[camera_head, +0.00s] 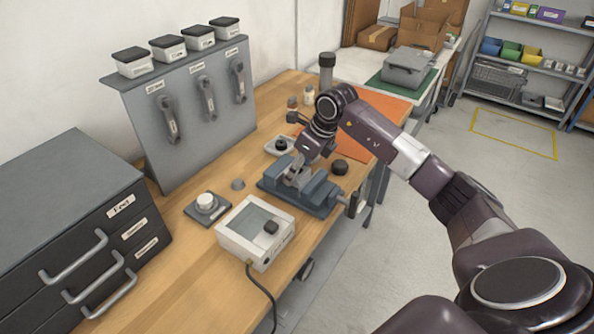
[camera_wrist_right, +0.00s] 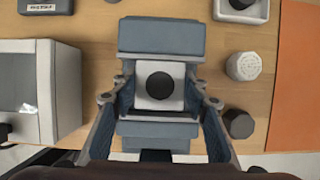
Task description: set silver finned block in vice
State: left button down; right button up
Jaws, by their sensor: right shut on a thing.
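The blue-grey vice (camera_head: 322,197) stands on the wooden bench; in the right wrist view its far jaw (camera_wrist_right: 160,36) and near jaw lie above and below the gap. My right gripper (camera_head: 292,180) points down over the vice. In the wrist view its fingers (camera_wrist_right: 160,104) are shut on a silver block (camera_wrist_right: 142,98) with a round black top. The block appears between the two jaws; how deep it sits and whether it touches them I cannot tell. Its fins are not clear. My left gripper is not in view.
A white instrument box (camera_head: 256,232) with a screen stands left of the vice, its cable hanging off the bench. A black knob (camera_head: 340,167) and small jars stand near the vice. An orange mat (camera_head: 385,110) lies beyond. A tool panel (camera_head: 190,108) stands at the back.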

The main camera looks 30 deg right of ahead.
jog(key=o, duration=1.4)
jog(key=shift+c, duration=0.2)
jog(key=o, duration=0.4)
jog(key=shift+r, duration=0.1)
jog(key=shift+r+p, duration=2.3)
jog(key=shift+r, duration=1.2)
